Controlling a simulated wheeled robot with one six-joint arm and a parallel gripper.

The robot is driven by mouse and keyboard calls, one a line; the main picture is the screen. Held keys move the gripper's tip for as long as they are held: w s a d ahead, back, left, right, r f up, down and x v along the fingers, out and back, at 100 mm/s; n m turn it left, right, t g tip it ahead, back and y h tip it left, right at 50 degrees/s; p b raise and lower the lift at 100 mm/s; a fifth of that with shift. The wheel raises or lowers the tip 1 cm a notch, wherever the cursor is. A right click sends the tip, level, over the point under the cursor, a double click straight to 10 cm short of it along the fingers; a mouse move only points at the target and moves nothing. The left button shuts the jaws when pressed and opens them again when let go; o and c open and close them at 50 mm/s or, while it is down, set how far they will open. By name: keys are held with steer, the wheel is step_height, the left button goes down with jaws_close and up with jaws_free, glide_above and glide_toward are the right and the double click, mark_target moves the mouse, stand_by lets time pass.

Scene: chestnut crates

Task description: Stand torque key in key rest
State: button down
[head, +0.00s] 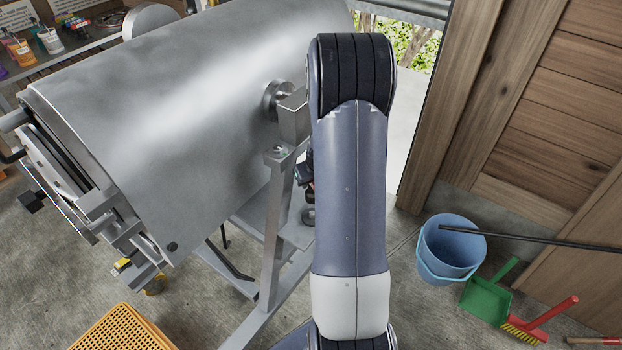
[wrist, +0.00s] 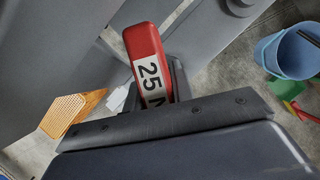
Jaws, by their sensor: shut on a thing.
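The torque key (wrist: 146,62) is red with a white label reading "25 N" and shows in the wrist view. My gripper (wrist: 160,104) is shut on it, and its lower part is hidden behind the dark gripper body. The key's upper end points away from the gripper, tilted slightly left in the picture. In the head view my arm hides most of the gripper and the key; only a small dark part shows beside the machine's stand. I cannot make out the key rest for certain in either view.
A large grey metal drum (head: 190,100) on a steel stand (head: 275,235) fills the left and centre, close to my arm. An orange crate (head: 122,330) is on the floor. A blue bucket (head: 450,255), green dustpan (head: 488,290) and red brush (head: 540,318) stand at right.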

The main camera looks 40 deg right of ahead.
steer(key=shift+f+b, duration=1.8)
steer(key=shift+f, duration=1.05)
steer(key=shift+p, duration=0.55)
steer(key=shift+f, duration=0.25)
steer(key=shift+f+b, duration=1)
steer(key=shift+f, duration=0.25)
steer(key=c, duration=1.1)
jaws_free()
steer(key=shift+r, duration=0.15)
steer(key=p+v, duration=0.2)
steer(key=v, duration=0.8)
steer(key=shift+s+r, duration=0.15)
steer(key=shift+r, duration=0.15)
steer(key=shift+f, duration=0.1)
